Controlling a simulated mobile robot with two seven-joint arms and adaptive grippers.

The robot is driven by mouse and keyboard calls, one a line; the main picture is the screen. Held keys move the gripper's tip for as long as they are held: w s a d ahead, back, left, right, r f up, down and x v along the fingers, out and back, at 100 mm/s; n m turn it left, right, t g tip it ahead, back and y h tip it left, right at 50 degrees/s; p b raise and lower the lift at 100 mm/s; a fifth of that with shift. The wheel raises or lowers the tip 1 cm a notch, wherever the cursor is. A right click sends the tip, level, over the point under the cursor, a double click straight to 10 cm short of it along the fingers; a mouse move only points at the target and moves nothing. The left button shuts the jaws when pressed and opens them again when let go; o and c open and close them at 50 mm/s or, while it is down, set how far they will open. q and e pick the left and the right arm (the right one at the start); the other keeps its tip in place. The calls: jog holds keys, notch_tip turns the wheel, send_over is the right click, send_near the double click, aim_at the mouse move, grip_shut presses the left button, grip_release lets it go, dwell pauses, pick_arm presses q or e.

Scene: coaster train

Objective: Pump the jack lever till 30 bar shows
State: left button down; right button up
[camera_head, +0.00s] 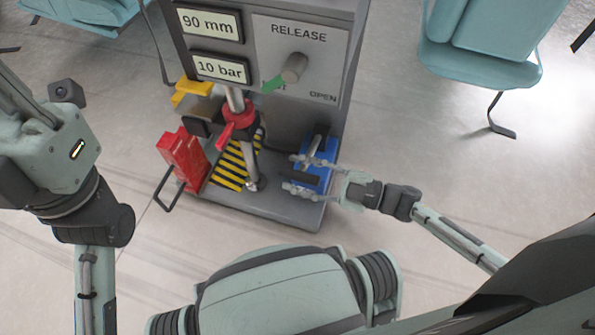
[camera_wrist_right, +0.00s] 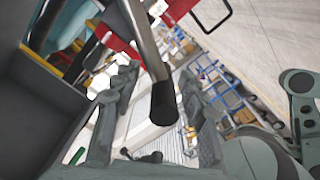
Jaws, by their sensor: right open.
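The grey jack stand (camera_head: 270,200) carries two displays, "90 mm" (camera_head: 208,25) and "10 bar" (camera_head: 220,69). Its release knob (camera_head: 294,68) points toward the SHUT side. A blue pump block (camera_head: 318,160) sits at the right of the stand's base. My right gripper (camera_head: 298,175) is open beside the block, with fingers on either side of a dark bar. In the right wrist view, the lever (camera_wrist_right: 163,98), a metal rod with a black grip, lies between the open fingers. I cannot tell whether they touch it. My left arm shows at the left; its gripper is out of view.
A red-collared metal column (camera_head: 237,115) stands above yellow-black stripes (camera_head: 233,168). A red box with a wire loop (camera_head: 183,158) stands left of the base. Teal seats (camera_head: 480,55) are at the back. Pale floor right of the stand is clear.

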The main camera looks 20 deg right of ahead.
aim_at(323, 179)
jog(key=v, duration=1.1)
jog(key=shift+s+d, duration=0.2)
jog(key=shift+d, duration=0.05)
jog(key=shift+a, duration=0.1)
dwell(2.4)
jog(key=w+a, duration=0.1)
jog(key=w+a+n, duration=0.1)
jog(key=shift+a+r, duration=0.35)
jog(key=shift+r, duration=0.05)
jog(key=shift+n, duration=0.3)
jog(key=x, duration=0.3)
jog(key=b+x, duration=0.1)
jog(key=x, duration=0.5)
jog(key=shift+s+a+f, duration=0.15)
jog(key=shift+f, duration=0.25)
jog(key=shift+c, duration=0.6)
